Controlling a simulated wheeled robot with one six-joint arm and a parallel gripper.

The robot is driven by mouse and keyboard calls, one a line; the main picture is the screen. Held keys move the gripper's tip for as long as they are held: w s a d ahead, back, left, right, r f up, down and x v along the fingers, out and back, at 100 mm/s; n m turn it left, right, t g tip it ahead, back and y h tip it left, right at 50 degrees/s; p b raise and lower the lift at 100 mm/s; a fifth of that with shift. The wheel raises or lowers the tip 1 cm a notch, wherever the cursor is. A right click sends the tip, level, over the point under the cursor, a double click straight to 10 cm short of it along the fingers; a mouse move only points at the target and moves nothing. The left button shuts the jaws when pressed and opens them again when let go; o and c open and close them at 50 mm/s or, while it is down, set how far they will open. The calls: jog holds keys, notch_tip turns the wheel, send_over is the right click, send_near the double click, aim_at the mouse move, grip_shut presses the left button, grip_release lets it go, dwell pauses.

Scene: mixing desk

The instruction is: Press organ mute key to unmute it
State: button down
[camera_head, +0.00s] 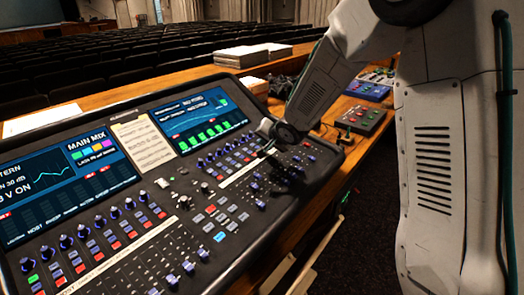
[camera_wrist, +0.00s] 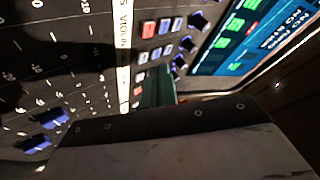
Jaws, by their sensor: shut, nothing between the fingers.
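The mixing desk (camera_head: 165,215) fills the lower left of the head view. My gripper (camera_head: 266,150) is over its right part, at the channel rows below the right screen. It is shut and empty. The wrist view shows the gripper (camera_wrist: 152,88) close to the panel, beside a white label strip (camera_wrist: 123,40) that reads roughly "VIOLIN". A red key (camera_wrist: 148,29) and pale keys (camera_wrist: 164,26) lie beside that strip. I cannot read an organ label or tell which key is the organ mute key. The gripper body hides part of the panel, and I cannot tell whether the fingertips touch a key.
Blue-capped faders (camera_wrist: 50,118) stand up from the panel near the gripper. Blue knobs (camera_wrist: 198,20) line the channels. A clipboard sheet (camera_head: 142,143) lies between the screens. Small pedal boxes (camera_head: 361,119) sit right of the desk. Papers (camera_head: 241,55) lie behind it.

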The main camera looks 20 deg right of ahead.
aim_at(280, 159)
jog(key=shift+s+d+r, duration=0.1)
jog(key=shift+r, duration=1.1)
jog(key=shift+s+d+r, duration=0.1)
jog(key=shift+r, duration=1.1)
jog(key=s+d+f+n+g+h, duration=0.1)
jog(key=d, duration=0.1)
jog(key=s+d+f+n+h, duration=0.1)
jog(key=s+d+f, duration=0.1)
jog(key=shift+s+g+h, duration=0.1)
jog(key=shift+g+h, duration=0.3)
jog(key=s+d+r+n+g+h, duration=0.2)
jog(key=s+d+g+h, duration=0.15)
jog(key=s, duration=0.85)
jog(key=s+a+r+n+g+y, duration=0.1)
jog(key=s+r, duration=0.2)
jog(key=s, duration=0.6)
jog(key=s+a+r+n+g+y, duration=0.1)
jog(key=s+a+r, duration=0.1)
jog(key=s, duration=0.8)
jog(key=s+a+r+n+g+y, duration=0.1)
jog(key=s+r, duration=0.3)
jog(key=s, duration=0.6)
jog(key=shift+s+a+y, duration=0.2)
jog(key=shift+a+y, duration=0.15)
jog(key=shift+y, duration=0.2)
jog(key=shift+g, duration=0.25)
